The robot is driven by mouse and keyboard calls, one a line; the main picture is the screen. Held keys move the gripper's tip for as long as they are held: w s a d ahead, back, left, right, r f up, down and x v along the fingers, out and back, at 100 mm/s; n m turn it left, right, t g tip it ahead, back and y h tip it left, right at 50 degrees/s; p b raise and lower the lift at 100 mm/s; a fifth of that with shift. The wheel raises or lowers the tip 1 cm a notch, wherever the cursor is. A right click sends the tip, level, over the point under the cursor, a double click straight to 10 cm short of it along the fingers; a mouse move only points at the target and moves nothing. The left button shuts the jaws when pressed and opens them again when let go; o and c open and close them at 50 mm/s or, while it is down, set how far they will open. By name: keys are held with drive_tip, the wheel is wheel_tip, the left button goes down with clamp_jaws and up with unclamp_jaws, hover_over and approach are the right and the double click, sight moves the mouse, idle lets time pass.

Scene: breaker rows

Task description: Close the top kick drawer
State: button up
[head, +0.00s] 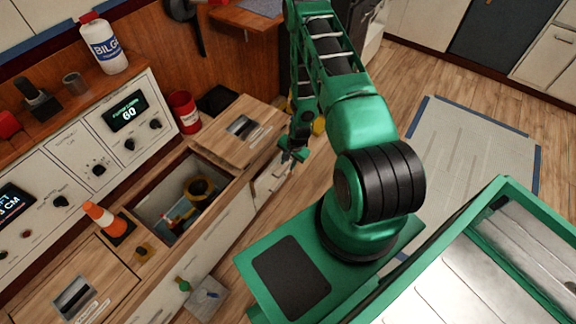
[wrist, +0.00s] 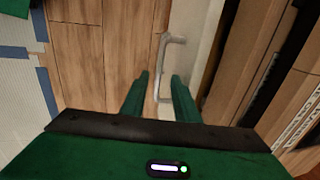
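A pale drawer front (head: 268,186) shows low on the side of the bench in the head view, partly hidden by my arm. It seems to stand slightly out from the bench, but I cannot tell how far. In the wrist view the pale front (wrist: 197,42) carries a silver bar handle (wrist: 170,65). My gripper (wrist: 160,88) is open, with a finger on each side of the handle's lower end. I cannot tell whether either finger touches it. In the head view my gripper (head: 292,155) is beside the bench's front, near this drawer.
The bench has an open hatch (head: 152,208) with items inside and a raised or shifted wooden lid (head: 238,130). A red can (head: 185,112) and an orange cone (head: 107,220) stand on the bench. Clear wooden floor (wrist: 88,60) lies left of the handle.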

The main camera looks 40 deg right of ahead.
sight(279, 160)
drive_tip(key=shift+w+a+f, duration=0.1)
drive_tip(key=shift+w+f, duration=0.05)
drive_tip(key=shift+f, duration=0.45)
drive_tip(key=shift+w+f, duration=0.1)
drive_tip(key=shift+f, duration=0.5)
clamp_jaws()
drive_tip(key=shift+w+a, duration=0.25)
drive_tip(key=shift+w, duration=0.45)
drive_tip(key=shift+w+a, duration=0.25)
drive_tip(key=shift+w, duration=0.4)
drive_tip(key=shift+w+a, duration=0.25)
drive_tip(key=shift+w, duration=0.45)
unclamp_jaws()
drive_tip(key=shift+w, duration=0.1)
drive_tip(key=shift+r, duration=0.1)
wheel_tip(279, 160, up, 10)
drive_tip(key=s, duration=0.2)
drive_tip(key=shift+s+d+r, duration=0.15)
drive_tip(key=shift+d+r, duration=0.05)
drive_tip(key=shift+d, duration=0.2)
